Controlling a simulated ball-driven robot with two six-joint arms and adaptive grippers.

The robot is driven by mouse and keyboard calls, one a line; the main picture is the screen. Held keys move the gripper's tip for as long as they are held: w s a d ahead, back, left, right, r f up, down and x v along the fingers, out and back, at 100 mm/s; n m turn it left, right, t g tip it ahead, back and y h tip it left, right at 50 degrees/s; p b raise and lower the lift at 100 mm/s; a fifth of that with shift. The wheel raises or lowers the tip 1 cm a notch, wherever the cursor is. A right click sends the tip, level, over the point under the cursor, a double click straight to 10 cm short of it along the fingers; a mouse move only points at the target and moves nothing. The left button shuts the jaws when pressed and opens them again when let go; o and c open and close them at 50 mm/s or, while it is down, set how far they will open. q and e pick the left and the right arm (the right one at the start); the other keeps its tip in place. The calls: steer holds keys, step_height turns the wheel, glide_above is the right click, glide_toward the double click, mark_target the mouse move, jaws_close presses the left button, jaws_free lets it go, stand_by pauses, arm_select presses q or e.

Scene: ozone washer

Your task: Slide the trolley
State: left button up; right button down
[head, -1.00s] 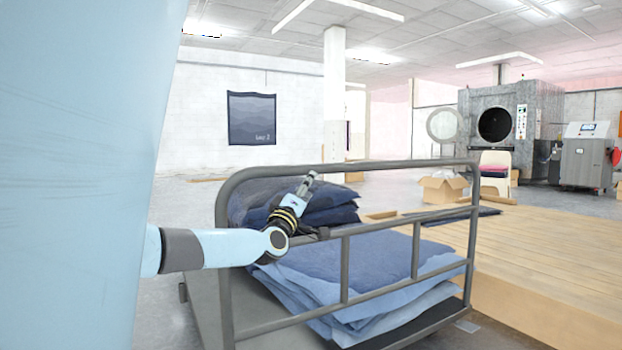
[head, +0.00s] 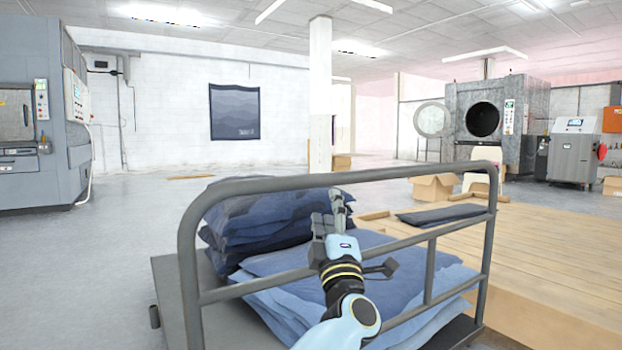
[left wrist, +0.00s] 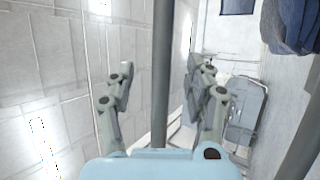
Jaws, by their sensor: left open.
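The trolley (head: 180,300) is a grey flat cart with a tubular handle frame (head: 380,176) at its near side, and it carries stacks of folded blue cloth (head: 265,215). My left gripper (head: 328,212) is open at the handle frame, just below the top rail in the head view, with the cloth behind it. In the left wrist view, a dark grey bar (left wrist: 160,75) of the frame runs upright in the picture between the two spread fingers (left wrist: 163,85). I cannot tell whether the fingers touch it. My right gripper is not in view.
A low wooden platform (head: 540,235) lies close to the trolley's right side. An open cardboard box (head: 433,188) and a chair (head: 482,172) stand behind it. A large grey machine (head: 35,120) stands at the left. The floor (head: 100,250) left of the trolley is clear.

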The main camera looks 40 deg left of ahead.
mark_target(324, 186)
arm_select(q)
steer(key=b+x, duration=0.1)
steer(key=x, duration=0.8)
steer(key=shift+f, duration=0.2)
steer(key=shift+w+a+r, duration=0.3)
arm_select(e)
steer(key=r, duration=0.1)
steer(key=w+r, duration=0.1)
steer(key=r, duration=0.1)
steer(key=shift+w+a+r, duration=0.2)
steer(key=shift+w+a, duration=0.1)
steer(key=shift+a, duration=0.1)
arm_select(q)
jaws_close()
